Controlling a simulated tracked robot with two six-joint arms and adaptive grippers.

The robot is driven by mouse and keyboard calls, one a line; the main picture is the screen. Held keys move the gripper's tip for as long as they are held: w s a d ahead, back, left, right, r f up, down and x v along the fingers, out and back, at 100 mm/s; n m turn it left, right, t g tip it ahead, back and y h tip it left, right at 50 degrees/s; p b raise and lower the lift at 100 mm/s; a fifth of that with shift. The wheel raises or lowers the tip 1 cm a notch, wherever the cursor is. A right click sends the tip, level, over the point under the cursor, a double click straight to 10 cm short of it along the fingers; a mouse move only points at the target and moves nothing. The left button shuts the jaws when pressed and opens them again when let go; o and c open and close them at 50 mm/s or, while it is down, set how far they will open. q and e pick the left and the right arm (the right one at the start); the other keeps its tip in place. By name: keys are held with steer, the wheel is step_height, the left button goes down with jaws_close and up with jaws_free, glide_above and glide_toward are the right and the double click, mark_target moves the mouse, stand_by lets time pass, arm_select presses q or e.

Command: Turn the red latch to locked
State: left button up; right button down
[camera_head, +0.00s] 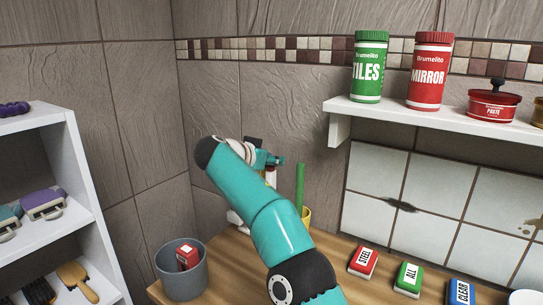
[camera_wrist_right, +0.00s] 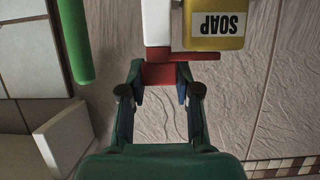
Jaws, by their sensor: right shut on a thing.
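The red latch (camera_wrist_right: 160,74) shows in the right wrist view as a red block with a thin red bar running to the right. It is beside a white part (camera_wrist_right: 157,22) and a yellow piece labelled SOAP (camera_wrist_right: 214,22), which appears upside down there. My right gripper (camera_wrist_right: 160,80) is shut on the red block, one finger at each side. In the head view my right gripper (camera_head: 268,158) is near the back wall above the wooden counter, and my teal arm hides most of the latch and what carries it. My left gripper is not in view.
A green rod (camera_head: 300,187) stands close to the right of my gripper. A grey bin (camera_head: 181,278) with a red box is at the lower left. A wall shelf (camera_head: 390,116) holds containers at the upper right. Labelled boxes, one reading STEEL (camera_head: 363,262), stand on the counter (camera_head: 230,250).

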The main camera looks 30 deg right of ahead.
steer(key=shift+a, duration=0.1)
steer(key=c, duration=0.8)
jaws_free()
steer(key=v, duration=1.2)
steer(key=shift+w, duration=0.1)
